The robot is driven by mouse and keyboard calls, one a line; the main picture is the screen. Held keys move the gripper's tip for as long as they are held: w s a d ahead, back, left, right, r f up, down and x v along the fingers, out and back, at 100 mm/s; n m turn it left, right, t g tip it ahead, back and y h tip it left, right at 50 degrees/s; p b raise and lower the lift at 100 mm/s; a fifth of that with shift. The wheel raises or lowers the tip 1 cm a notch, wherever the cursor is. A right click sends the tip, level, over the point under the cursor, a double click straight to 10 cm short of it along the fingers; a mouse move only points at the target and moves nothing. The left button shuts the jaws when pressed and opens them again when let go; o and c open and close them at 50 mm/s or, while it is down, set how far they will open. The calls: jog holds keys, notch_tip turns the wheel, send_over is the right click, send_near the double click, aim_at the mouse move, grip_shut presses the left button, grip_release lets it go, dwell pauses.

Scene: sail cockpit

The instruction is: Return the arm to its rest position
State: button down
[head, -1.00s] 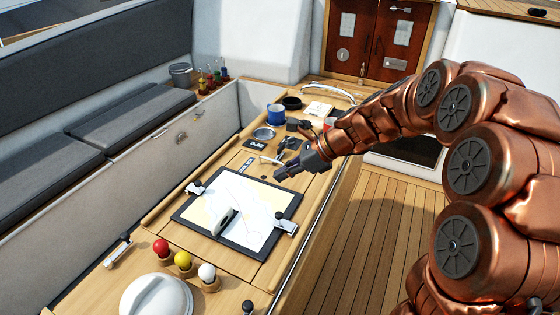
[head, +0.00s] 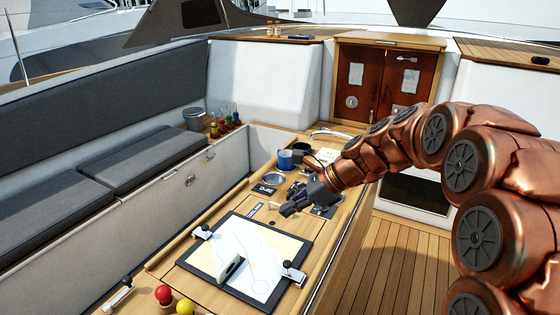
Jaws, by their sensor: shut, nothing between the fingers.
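My copper-coloured arm comes in from the right of the head view and reaches left over the cockpit table. My gripper (head: 292,208) is dark grey, shut and empty. It hangs over the table just beyond the chart board (head: 206,262), near its far right corner. Whether it touches anything below cannot be told. The arm hides part of the table's far right end.
On the table are a blue mug (head: 285,160), a metal dish (head: 274,179), a red ball (head: 163,294) and a yellow ball (head: 185,307). A grey cushioned bench (head: 150,163) runs along the left. The wooden floor (head: 385,265) at right is clear.

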jog(key=s+d+f+n+g+h, duration=0.1)
jog(key=s+d+f+n+h, duration=0.1)
jog(key=s+n, duration=0.4)
jog(key=s+d+f+n+g+h, duration=0.1)
jog(key=s+d+n+h, duration=0.3)
jog(key=s, duration=1.3)
jog(key=s+d+f+n+g+h, duration=0.1)
jog(key=s+d+f+n+h, duration=0.2)
jog(key=s+d+n, duration=0.4)
jog(key=s+n, duration=0.2)
jog(key=s, duration=0.3)
jog(key=shift+s+f+n+g, duration=0.2)
jog(key=shift+s+n+g, duration=0.1)
jog(key=shift+g, duration=0.1)
jog(key=shift+d, duration=0.1)
